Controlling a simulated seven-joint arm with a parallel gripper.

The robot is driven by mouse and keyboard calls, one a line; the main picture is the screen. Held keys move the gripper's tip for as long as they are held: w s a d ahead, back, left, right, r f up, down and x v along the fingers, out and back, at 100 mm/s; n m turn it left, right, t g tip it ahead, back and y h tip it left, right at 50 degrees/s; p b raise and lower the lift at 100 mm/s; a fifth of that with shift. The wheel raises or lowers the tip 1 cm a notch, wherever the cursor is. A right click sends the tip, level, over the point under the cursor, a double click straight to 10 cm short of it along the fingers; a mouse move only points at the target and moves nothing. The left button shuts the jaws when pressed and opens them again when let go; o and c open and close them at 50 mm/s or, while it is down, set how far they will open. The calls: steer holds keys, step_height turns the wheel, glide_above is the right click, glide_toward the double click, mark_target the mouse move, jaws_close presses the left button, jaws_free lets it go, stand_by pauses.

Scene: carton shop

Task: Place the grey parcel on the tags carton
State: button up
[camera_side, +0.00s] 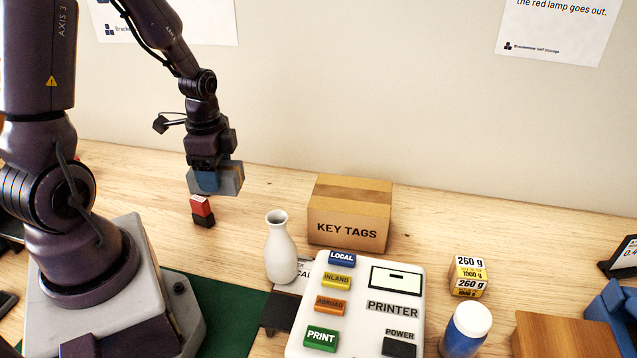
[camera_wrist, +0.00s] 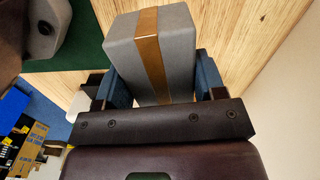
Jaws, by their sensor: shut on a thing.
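The grey parcel (camera_side: 231,180) is held in my gripper (camera_side: 205,184), raised above the wooden table at the left of the middle in the side view. In the wrist view the parcel (camera_wrist: 172,50) shows a brown tape band, with one blue finger on each side of it. My gripper (camera_wrist: 158,85) is shut on it. The tags carton (camera_side: 348,215) is a brown box marked KEY TAGS, standing on the table to the right of and lower than the parcel. Its visible top is bare, and the parcel is apart from it.
A white vase (camera_side: 280,248) stands just left of the carton. The white printer panel (camera_side: 352,310) lies in front. A red and black block (camera_side: 202,210) sits below my gripper. Yellow weights (camera_side: 467,276), a white-capped blue bottle (camera_side: 466,330) and a wooden block (camera_side: 563,336) are at the right.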

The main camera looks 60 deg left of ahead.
steer(key=w+d+r+m, duration=0.2)
steer(key=w+d+r, duration=0.8)
steer(key=d, duration=0.3)
glide_above(352, 194)
steer(key=f, duration=0.9)
steer(key=shift+s+f, duration=0.1)
steer(key=shift+s, duration=0.1)
steer(key=shift+w+f, duration=0.1)
steer(key=shift+f, duration=0.1)
steer(key=shift+w+f, duration=0.15)
steer(key=shift+f, duration=1.5)
steer(key=o, duration=1)
steer(key=shift+f, duration=0.15)
steer(key=shift+o, duration=0.2)
